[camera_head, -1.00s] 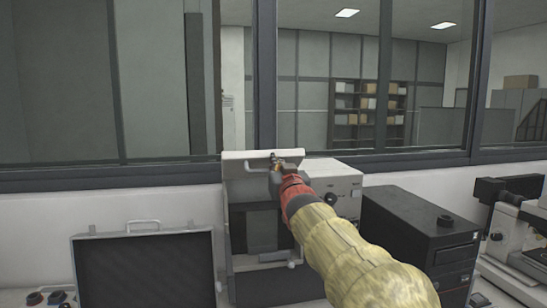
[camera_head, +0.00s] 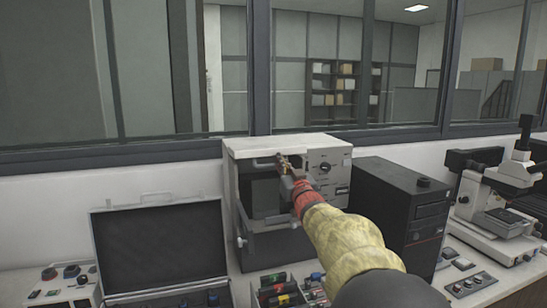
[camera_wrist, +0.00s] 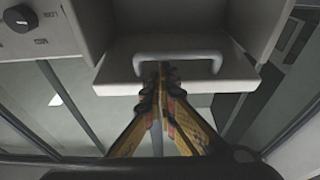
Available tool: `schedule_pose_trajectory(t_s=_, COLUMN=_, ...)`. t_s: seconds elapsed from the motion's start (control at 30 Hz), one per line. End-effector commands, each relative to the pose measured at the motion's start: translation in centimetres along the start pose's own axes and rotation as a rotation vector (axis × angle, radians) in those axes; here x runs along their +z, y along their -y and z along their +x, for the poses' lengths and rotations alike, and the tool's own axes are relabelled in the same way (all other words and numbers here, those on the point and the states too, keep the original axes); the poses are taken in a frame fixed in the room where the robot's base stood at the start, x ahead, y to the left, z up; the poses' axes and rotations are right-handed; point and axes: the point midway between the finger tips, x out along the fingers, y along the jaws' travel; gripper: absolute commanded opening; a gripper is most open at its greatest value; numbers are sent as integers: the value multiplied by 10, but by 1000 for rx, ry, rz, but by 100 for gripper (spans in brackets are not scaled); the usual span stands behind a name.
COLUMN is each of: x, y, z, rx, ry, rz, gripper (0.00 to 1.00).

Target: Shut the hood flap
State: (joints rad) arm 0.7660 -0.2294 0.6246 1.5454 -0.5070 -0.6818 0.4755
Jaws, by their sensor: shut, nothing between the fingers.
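The mounting press (camera_head: 322,155) is a pale box with knobs on its right front and a dark front opening. Its hood flap (camera_head: 240,156) is a pale panel with a bar handle (camera_head: 263,163), at the upper left of the front. In the wrist view the flap (camera_wrist: 115,75) juts from the pale housing, with its handle (camera_wrist: 150,56) across it. My gripper (camera_head: 284,162) is shut and empty, its tips at the handle's right part. In the wrist view my gripper (camera_wrist: 160,72) overlaps the handle; I cannot tell if it touches. The flap's exact angle is unclear.
A dark computer tower (camera_head: 400,205) stands close to the right of the press, with a microscope (camera_head: 500,200) beyond. An open case (camera_head: 160,250) is at the left. A tray of small coloured parts (camera_head: 285,290) lies in front. A window wall is behind.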

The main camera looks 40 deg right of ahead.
Motion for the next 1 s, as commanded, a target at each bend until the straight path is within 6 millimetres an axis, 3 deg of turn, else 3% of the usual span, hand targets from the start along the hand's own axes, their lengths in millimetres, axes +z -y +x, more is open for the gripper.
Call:
schedule_pose_trajectory(t_s=0.1, x=16, y=0, z=0, rx=-4, ry=3, rz=1, gripper=0)
schedule_pose_trajectory(t_s=0.5, x=46, y=1, z=2, rx=-2, ry=10, rz=2, gripper=0)
schedule_pose_trajectory(t_s=1.0, x=44, y=1, z=2, rx=-3, ry=2, rz=0, gripper=0)
